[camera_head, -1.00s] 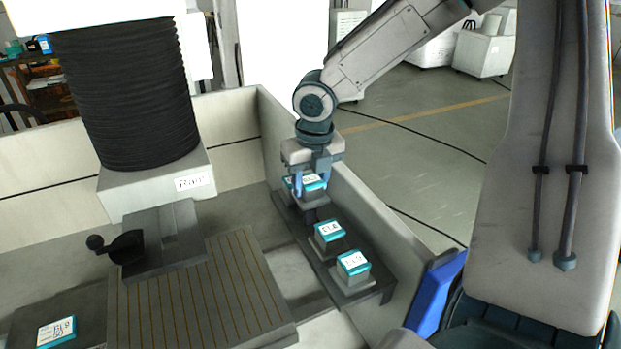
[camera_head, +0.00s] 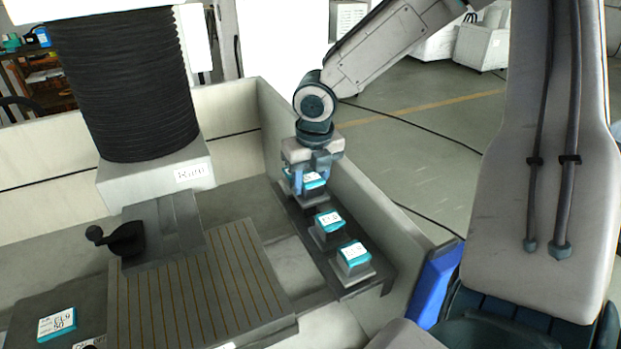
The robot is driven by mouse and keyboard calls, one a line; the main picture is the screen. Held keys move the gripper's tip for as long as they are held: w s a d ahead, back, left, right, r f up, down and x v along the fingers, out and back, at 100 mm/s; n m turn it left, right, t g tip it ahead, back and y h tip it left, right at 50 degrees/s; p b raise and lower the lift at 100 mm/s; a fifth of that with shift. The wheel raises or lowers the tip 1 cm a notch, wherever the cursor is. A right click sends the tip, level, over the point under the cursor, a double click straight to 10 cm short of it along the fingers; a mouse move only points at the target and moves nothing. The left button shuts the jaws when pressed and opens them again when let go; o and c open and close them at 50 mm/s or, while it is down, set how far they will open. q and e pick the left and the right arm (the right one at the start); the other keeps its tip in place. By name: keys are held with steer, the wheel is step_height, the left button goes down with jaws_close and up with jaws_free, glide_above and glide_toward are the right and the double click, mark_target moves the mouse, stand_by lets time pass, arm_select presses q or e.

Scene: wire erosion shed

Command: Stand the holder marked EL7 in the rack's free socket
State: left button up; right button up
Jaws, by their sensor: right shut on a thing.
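My right gripper (camera_head: 313,178) points down over the far end of the dark rack (camera_head: 376,288) and is shut on a teal-topped holder (camera_head: 315,182) with a white label. Its label is partly covered by the fingers and I cannot read it. The holder's lower part is at the rack's far end; I cannot tell whether it is seated. Two more teal-topped holders stand in the rack, a middle one (camera_head: 330,219) and a near one (camera_head: 354,252); their labels are too small to read surely. My left gripper is out of view.
The rack lies along a pale tank wall (camera_head: 350,205). To its left are a slotted plate (camera_head: 195,290) and a dark clamp with a handle (camera_head: 120,240). A black bellows column (camera_head: 125,90) stands behind. A dark block with a label (camera_head: 57,323) is at lower left.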

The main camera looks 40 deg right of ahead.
steer(key=shift+f+b, duration=0.55)
steer(key=shift+f, duration=1)
steer(key=shift+f+p, duration=0.25)
steer(key=shift+p, duration=0.1)
steer(key=o, duration=1.4)
steer(key=shift+c, duration=0.2)
steer(key=shift+r, duration=0.15)
